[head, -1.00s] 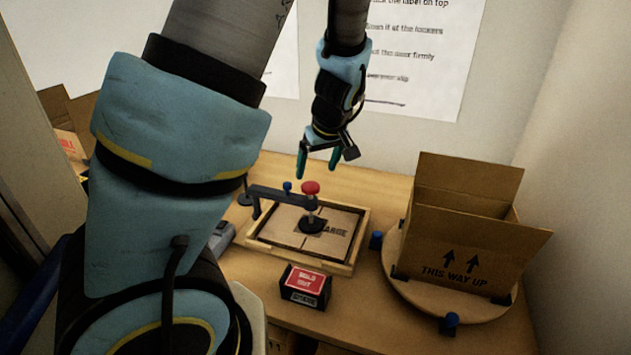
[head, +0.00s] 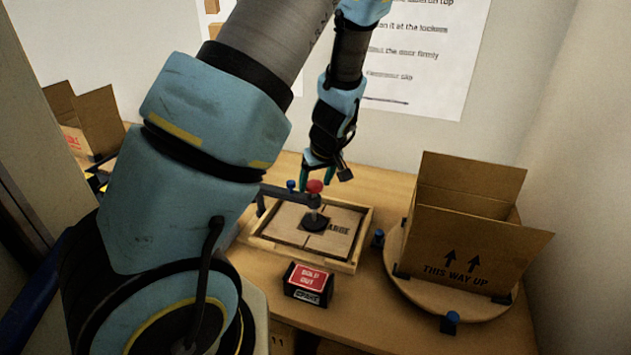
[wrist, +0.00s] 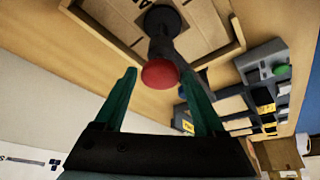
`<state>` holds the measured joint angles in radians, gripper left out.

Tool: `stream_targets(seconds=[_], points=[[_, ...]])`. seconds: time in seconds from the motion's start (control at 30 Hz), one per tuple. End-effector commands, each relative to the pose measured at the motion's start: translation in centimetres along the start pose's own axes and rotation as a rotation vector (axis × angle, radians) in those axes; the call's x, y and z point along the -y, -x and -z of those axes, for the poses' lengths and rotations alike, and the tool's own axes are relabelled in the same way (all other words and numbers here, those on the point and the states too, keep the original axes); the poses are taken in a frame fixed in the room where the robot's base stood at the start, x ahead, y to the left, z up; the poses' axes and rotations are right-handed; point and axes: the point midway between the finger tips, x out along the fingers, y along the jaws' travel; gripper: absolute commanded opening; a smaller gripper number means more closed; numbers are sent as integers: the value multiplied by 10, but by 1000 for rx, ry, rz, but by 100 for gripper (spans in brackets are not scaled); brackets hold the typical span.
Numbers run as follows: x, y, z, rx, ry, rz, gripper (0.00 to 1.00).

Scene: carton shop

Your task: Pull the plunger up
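The plunger's red knob (head: 315,186) tops a dark shaft held by a dark arm (head: 285,196). Its round black foot (head: 315,222) rests on the flat cardboard (head: 340,228) in the wooden tray (head: 362,240). My gripper (head: 315,178) is just behind and above the knob in the head view. In the wrist view, my gripper (wrist: 163,95) is open, with its two green fingers on either side of the red knob (wrist: 159,74). The knob sits near the fingertips. I cannot tell whether a finger touches it.
A black block with a red label (head: 308,280) stands in front of the tray. At right, an open carton (head: 465,245) stands on a round turntable (head: 470,306) with blue knobs. A small blue knob (head: 291,185) is left of the plunger. Another open carton (head: 95,125) is at far left.

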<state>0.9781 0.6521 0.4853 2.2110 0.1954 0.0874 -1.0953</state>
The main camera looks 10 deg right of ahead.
Motion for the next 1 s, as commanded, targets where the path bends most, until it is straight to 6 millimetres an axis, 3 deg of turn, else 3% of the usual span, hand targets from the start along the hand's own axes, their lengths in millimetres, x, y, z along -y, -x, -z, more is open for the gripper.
stream_targets(seconds=[0.07, 0.6, 1.0], points=[[0, 0, 0, 0, 0, 0, 62], [0, 0, 0, 0, 0, 0, 1], [0, 0, 0, 0, 0, 0, 0]])
